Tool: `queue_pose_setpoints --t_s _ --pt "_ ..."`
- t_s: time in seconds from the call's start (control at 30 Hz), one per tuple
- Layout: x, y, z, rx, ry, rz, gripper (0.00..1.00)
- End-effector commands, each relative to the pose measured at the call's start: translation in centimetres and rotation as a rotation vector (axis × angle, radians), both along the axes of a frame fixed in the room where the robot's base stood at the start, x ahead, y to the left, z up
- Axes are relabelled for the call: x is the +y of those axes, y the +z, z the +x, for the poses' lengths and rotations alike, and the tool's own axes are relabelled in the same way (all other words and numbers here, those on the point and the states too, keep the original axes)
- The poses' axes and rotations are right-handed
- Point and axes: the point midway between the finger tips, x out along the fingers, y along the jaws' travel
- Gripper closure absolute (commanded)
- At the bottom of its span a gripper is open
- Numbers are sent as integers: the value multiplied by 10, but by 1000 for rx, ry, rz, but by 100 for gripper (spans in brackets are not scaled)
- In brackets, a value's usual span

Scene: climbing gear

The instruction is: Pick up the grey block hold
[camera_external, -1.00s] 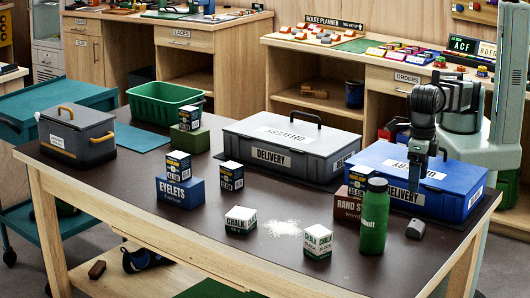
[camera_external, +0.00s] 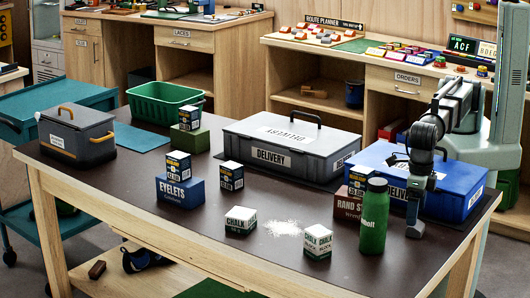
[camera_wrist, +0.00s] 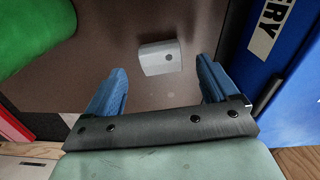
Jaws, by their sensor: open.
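The grey block hold (camera_wrist: 160,57) lies on the dark brown tabletop in the wrist view. It is a small pale grey block with a dark round hole. My gripper (camera_external: 414,225) is lowered over the table's right end in the external view, where it hides most or all of the hold. In the wrist view its two blue fingers are spread apart and empty. The hold is between and just ahead of the fingertips, with a gap on each side.
A green bottle (camera_external: 374,216) stands close left of my gripper. The blue delivery case (camera_external: 460,192) is close behind and to the right. A rand box (camera_external: 348,205), chalk blocks (camera_external: 318,242) and spilled chalk (camera_external: 284,228) lie farther left. The table's front right edge is near.

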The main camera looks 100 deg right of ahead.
Motion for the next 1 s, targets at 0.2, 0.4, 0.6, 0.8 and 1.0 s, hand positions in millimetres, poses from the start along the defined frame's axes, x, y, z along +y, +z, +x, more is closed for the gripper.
queue_pose_setpoints --t_s 0.2,0.4,0.6,0.8,1.0 --pt "1 -27 -5 1 0 -2 13" --pt "2 -42 -5 -2 0 0 13" --pt "2 -42 -5 -2 0 0 13" --pt "2 -42 -5 -2 0 0 32" --pt "2 -42 -5 -2 0 0 51"
